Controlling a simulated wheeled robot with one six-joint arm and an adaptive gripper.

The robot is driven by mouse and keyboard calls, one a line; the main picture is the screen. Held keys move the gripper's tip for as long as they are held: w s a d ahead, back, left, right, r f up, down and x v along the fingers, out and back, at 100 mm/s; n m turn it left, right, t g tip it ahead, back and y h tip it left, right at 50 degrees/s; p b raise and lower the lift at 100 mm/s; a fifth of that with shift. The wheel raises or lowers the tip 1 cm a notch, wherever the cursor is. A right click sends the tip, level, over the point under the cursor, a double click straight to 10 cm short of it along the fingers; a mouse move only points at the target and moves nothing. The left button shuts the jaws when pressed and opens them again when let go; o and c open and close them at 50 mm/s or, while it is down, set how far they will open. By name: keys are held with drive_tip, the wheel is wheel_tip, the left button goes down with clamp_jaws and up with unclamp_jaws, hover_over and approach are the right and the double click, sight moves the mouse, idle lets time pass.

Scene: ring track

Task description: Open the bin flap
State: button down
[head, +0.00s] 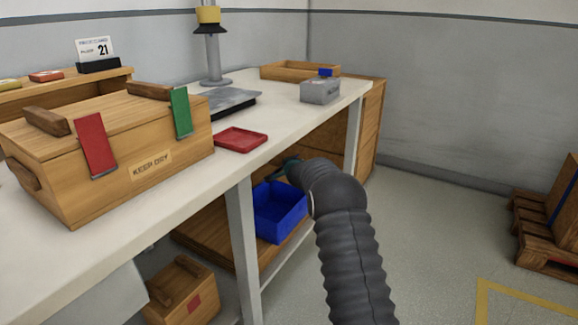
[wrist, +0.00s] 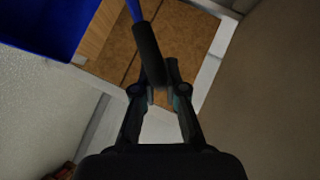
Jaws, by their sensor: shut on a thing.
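A blue bin (head: 280,208) sits under the workbench, left of my arm. Part of it also shows at the top left of the wrist view (wrist: 40,25). My gripper (wrist: 163,94) is shut on a dark round bar (wrist: 148,55), seen between its fingers. A thin blue strip (wrist: 134,10) continues from the bar's upper end. The bar looks like a flap handle, but I cannot tell how it joins the bin or how far any flap is open. In the head view my arm mostly hides the gripper.
The white workbench (head: 290,128) stands above the bin, with a leg (head: 243,240) in front. A wooden box (head: 110,160), red tray (head: 240,139) and grey box (head: 320,91) stand on top. The floor at right is clear up to a pallet (head: 545,235).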

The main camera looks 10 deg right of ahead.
drive_tip(key=shift+d+r, duration=0.15)
drive_tip(key=c, duration=1.2)
unclamp_jaws()
drive_tip(key=shift+d, duration=0.15)
drive_tip(key=shift+a, duration=0.25)
drive_tip(key=shift+s, duration=0.1)
drive_tip(key=v, duration=1.1)
drive_tip(key=shift+s, duration=0.4)
drive_tip(key=shift+d, duration=0.1)
